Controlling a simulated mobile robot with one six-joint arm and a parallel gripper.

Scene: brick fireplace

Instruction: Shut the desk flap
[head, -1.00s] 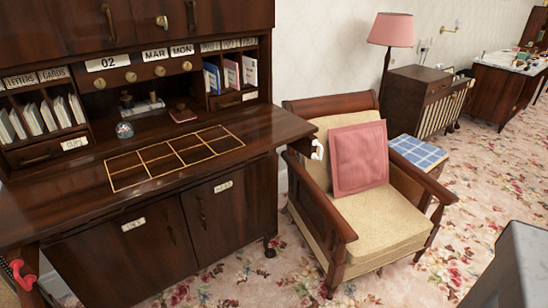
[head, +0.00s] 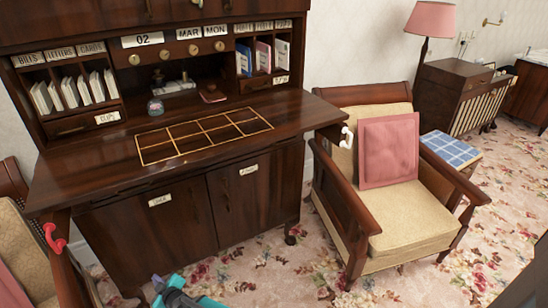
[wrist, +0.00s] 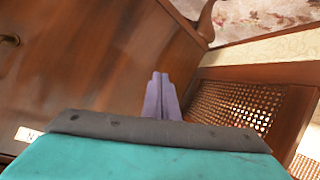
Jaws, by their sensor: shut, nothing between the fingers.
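The desk flap (head: 95,170) is a dark brown board with a gold-lined grid (head: 205,134). It lies open and level in front of the desk's pigeonholes. A red handle (head: 53,238) shows below its left end and a white handle (head: 347,138) at its right end. My gripper (wrist: 161,76) is shut and empty in the wrist view, its grey-purple fingers together, in front of dark desk wood. A teal and grey part of my arm (head: 180,294) shows low in the head view, in front of and below the flap. The flap's underside is hidden in the head view.
An armchair (head: 415,235) with a pink cushion stands close at the flap's right; its cane side (wrist: 240,108) is near my gripper. Another chair (head: 20,240) is at the left. A glass inkwell (head: 156,107) and dark red item (head: 212,94) sit behind the grid. Floral carpet lies in front.

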